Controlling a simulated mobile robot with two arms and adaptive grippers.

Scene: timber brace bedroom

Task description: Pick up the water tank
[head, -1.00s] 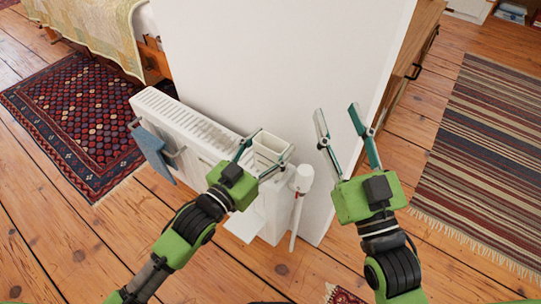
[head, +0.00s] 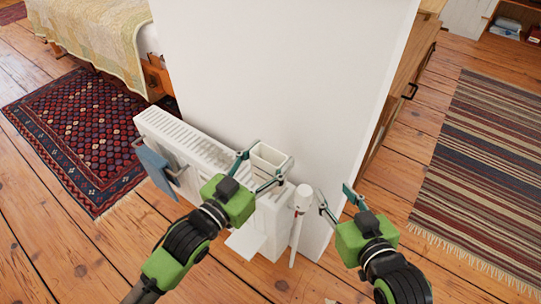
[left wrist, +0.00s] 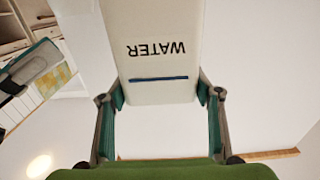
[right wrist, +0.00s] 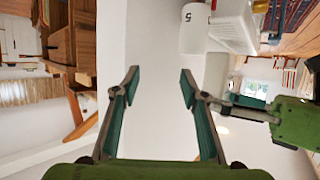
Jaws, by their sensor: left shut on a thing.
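The water tank (head: 270,160) is a white, open-topped box at the near right end of the white radiator (head: 190,150). My left gripper (head: 266,166) is shut on it, one finger on each side. In the left wrist view the tank (left wrist: 155,25) fills the space between the fingers, with upside-down "WATER" lettering and a blue line. Its lower part is hidden in the head view, so I cannot tell whether it rests on anything. My right gripper (head: 338,203) is open and empty, right of the tank; its spread fingers show in the right wrist view (right wrist: 158,78).
A white valve with a pipe (head: 301,205) stands between the grippers. A white wall panel (head: 290,70) rises behind the tank. A blue towel (head: 155,165) hangs on the radiator's rail. A patterned rug (head: 75,140) and striped rug (head: 480,150) lie on the wooden floor.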

